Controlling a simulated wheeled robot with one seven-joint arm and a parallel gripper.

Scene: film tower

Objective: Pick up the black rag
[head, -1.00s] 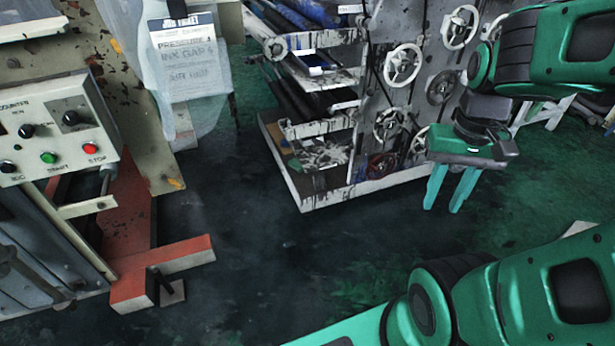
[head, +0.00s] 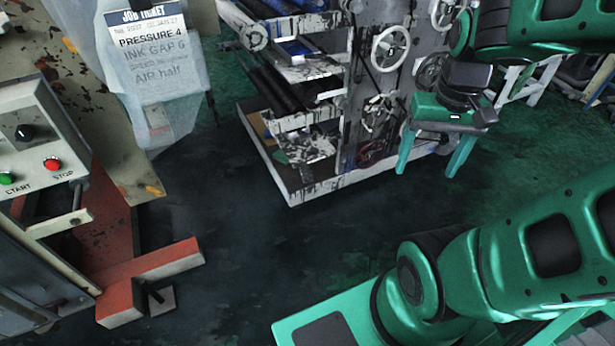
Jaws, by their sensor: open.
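I cannot make out a black rag in the head view. My gripper (head: 432,158) is at the upper right, pointing down. Its two teal fingers are spread wide with nothing between them. It shows in front of the right part of the ink-stained machine, and I cannot tell how far it is from it. On the machine's low tray (head: 365,183) lies a crumpled greyish heap (head: 308,147), too unclear to name.
A control panel (head: 30,145) with buttons and a red-orange foot (head: 150,280) stand at the left. A job ticket (head: 150,50) hangs in a clear sleeve at the upper left. The dark floor (head: 270,260) in the middle is clear.

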